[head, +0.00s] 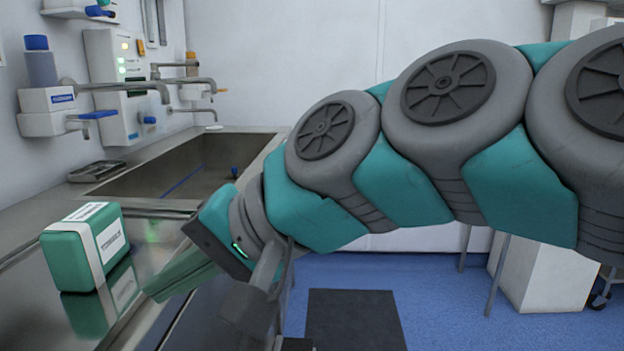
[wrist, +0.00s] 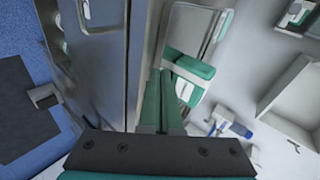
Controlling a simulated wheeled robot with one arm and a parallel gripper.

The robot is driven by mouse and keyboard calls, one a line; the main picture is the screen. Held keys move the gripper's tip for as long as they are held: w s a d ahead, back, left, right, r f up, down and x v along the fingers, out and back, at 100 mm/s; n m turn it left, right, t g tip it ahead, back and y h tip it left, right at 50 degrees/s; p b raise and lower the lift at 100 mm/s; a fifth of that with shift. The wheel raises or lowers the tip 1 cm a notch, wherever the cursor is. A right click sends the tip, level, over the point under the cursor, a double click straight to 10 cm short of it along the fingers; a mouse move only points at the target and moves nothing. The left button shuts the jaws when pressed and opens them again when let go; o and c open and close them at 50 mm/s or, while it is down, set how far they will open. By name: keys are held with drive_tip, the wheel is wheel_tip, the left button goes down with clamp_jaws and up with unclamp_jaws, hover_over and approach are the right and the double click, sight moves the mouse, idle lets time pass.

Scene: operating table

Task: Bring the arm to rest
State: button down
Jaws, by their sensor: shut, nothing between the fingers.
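My arm (head: 405,150) reaches in from the right in the head view, in teal and grey segments, and slopes down to the left. My gripper (head: 152,290) points down and left near the counter's front edge, with its green fingers together and nothing held. In the wrist view the fingers of my gripper (wrist: 163,75) also lie side by side. A green box with a white band (head: 85,245) sits on the metal counter, left of the fingertips and apart from them in the head view. The fingertips overlap the green box (wrist: 190,66) in the wrist view.
The metal counter (head: 40,215) has a sunken sink (head: 190,165) behind the box. Taps and dispensers (head: 120,85) are on the left wall. A dark mat (head: 352,318) lies on the blue floor. A white cabinet (head: 548,275) stands at the right behind my arm.

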drive_tip(key=d+f+h, duration=0.3)
drive_tip(key=d+f, duration=0.4)
drive_tip(key=f, duration=0.3)
drive_tip(key=d+f+h, duration=0.3)
drive_tip(key=d+f, duration=0.4)
drive_tip(key=f, duration=0.3)
drive_tip(key=s+d+f+g+h, duration=0.2)
drive_tip(key=s+d+f, duration=0.2)
drive_tip(key=d, duration=0.3)
drive_tip(key=s+d+f+g+h, duration=0.1)
drive_tip(key=s+d+f+h, duration=0.1)
drive_tip(key=s+d+f, duration=0.2)
drive_tip(key=d+f, duration=0.3)
drive_tip(key=d, duration=0.1)
drive_tip(key=shift+s+d+g+h, duration=0.15)
drive_tip(key=shift+g+h, duration=0.15)
drive_tip(key=shift+g, duration=0.1)
